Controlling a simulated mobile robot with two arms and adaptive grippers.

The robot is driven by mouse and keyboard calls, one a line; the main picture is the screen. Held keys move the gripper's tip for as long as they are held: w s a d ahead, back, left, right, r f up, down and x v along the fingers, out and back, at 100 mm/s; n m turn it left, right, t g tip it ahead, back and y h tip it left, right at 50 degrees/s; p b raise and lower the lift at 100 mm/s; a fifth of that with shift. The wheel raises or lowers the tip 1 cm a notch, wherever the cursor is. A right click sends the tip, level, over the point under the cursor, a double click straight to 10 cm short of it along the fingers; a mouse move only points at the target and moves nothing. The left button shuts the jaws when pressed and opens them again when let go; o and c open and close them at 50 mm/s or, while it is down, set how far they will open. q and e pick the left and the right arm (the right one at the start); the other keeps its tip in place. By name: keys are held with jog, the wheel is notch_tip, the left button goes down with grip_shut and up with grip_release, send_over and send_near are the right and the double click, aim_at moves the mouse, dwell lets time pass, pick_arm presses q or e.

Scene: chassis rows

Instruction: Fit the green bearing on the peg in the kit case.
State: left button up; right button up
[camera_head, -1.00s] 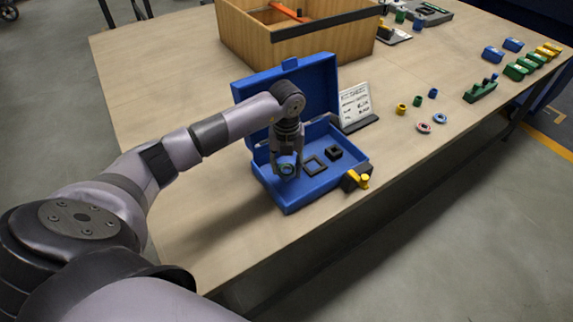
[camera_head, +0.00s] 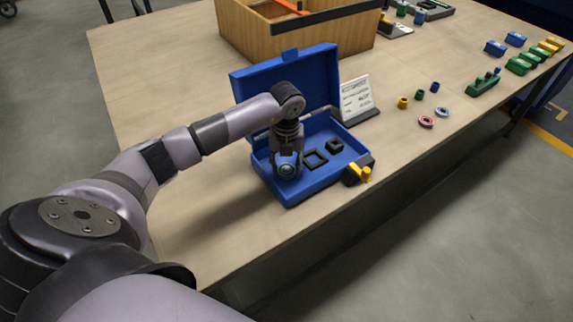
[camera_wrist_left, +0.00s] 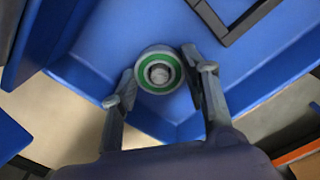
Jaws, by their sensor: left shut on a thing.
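The green bearing (camera_wrist_left: 142,83) is a ring with a green band and pale metal rims. In the left wrist view it sits between the fingers of my left gripper (camera_wrist_left: 158,64), which is shut on it. A grey round shape shows in its hole; I cannot tell how far the peg stands in it. In the head view my left gripper (camera_head: 287,167) points down into the left front part of the open blue kit case (camera_head: 312,192). The bearing (camera_head: 286,171) is low in the case there. My right gripper is not in view.
Black square frames (camera_head: 315,159) lie in the case beside my gripper. A black and yellow object (camera_head: 359,171) is at its right front corner. A card on a stand (camera_head: 357,98) is behind. A wooden box (camera_head: 300,38) stands farther back. Several rings and blocks lie right.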

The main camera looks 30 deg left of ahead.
pick_arm(q)
jog(key=shift+f, duration=0.2)
jog(key=o, duration=1.3)
notch_tip(320, 180, up, 12)
